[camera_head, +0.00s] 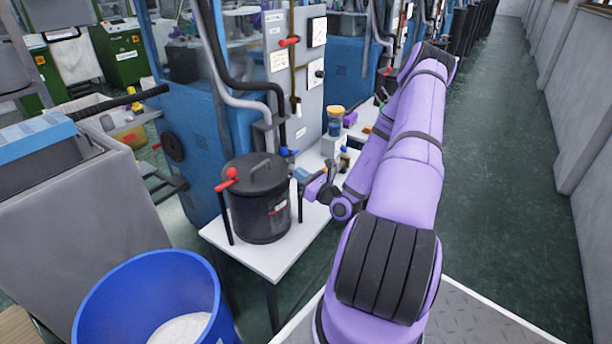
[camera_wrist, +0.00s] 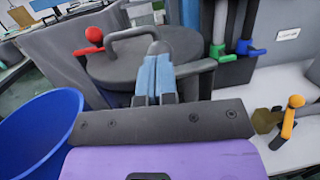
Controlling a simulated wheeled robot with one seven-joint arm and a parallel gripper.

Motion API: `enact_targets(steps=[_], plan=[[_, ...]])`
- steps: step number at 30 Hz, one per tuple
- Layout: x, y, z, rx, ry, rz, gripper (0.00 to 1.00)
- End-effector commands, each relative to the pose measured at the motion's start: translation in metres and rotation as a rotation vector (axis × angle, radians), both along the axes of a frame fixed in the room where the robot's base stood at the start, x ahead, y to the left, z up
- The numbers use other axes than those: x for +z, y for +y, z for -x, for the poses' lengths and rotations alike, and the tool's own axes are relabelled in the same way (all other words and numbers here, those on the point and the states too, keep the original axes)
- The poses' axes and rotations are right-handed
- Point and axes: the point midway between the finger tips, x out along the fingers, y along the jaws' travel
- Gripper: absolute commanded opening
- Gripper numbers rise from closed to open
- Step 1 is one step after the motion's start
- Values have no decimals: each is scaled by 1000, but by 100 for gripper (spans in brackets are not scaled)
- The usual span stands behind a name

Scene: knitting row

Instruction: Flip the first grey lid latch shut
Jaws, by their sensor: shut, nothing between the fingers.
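A dark grey pot (camera_head: 262,212) with a round lid stands on a white table, and its lid with an arched handle (camera_wrist: 130,36) fills the upper middle of the wrist view. A red-knobbed lever (camera_head: 228,180) sits at the lid's left edge; its knob also shows in the wrist view (camera_wrist: 94,35). A grey bar (camera_wrist: 196,67) sticks out at the lid's right edge, beside my fingertips; I cannot tell surely that it is the latch. My gripper (camera_wrist: 157,50) is shut and empty, its light-blue fingers at the pot's near right rim. Contact is unclear.
A blue bin (camera_head: 150,290) stands on the floor left of the pot. Green and blue handled valves (camera_wrist: 245,48) hang behind the lid. A yellow-knobbed part (camera_wrist: 290,115) stands on the white table (camera_head: 262,262) to the right. The aisle at right is clear.

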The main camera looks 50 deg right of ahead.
Motion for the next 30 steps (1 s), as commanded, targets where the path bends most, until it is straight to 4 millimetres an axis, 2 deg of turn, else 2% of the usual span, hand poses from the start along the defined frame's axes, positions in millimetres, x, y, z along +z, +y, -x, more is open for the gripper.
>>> enact_targets(steps=[2, 14, 30], plan=[[0, 5, -5, -49, -1, -2, 0], [0, 18, -29, -41, -1, 1, 0], [0, 20, -58, -41, -2, 1, 0]])
